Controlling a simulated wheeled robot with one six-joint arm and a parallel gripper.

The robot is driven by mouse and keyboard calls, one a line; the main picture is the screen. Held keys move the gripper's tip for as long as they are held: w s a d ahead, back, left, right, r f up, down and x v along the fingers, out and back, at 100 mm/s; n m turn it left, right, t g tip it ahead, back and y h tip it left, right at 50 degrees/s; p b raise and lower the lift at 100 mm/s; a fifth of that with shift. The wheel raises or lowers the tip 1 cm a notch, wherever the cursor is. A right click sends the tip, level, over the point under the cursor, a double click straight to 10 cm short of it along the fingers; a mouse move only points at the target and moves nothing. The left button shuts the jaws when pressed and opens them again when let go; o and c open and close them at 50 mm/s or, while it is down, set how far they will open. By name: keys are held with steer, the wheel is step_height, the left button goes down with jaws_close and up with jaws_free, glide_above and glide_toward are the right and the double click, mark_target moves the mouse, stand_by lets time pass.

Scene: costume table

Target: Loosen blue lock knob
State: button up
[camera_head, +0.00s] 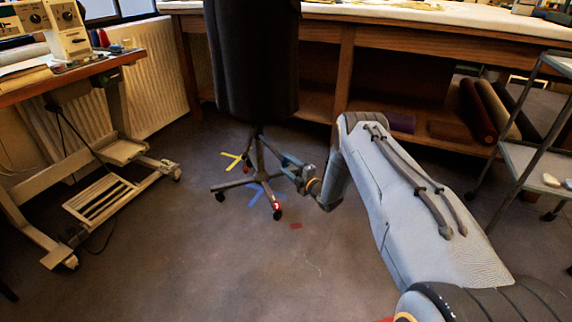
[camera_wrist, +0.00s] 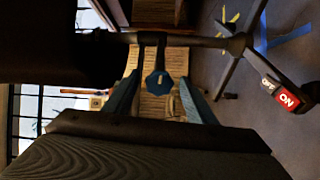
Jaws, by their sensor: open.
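A blue lock knob (camera_wrist: 158,83) with a faceted rim sits on a short dark stem under the stand's pole in the wrist view. The dark dress form (camera_head: 257,60) stands on a wheeled base (camera_head: 246,182). My gripper (camera_wrist: 158,96) is open, with one blue-grey finger on each side of the knob in the picture. I see gaps between knob and fingers; I cannot tell how deep it lies between them. In the head view my gripper (camera_head: 286,160) is low beside the stand's pole, and the knob cannot be made out there.
A caster carries a red "ON" tab (camera_wrist: 288,98). Yellow tape (camera_head: 232,160) and blue tape (camera_head: 264,194) mark the floor. A sewing machine table (camera_head: 70,78) stands left, a wooden workbench (camera_head: 345,62) behind, a metal cart (camera_head: 530,150) right.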

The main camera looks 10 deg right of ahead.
steer(key=p+v, duration=0.1)
steer(key=v, duration=0.5)
steer(key=shift+s+p, duration=0.3)
steer(key=shift+s, duration=0.05)
steer(key=shift+d, duration=0.15)
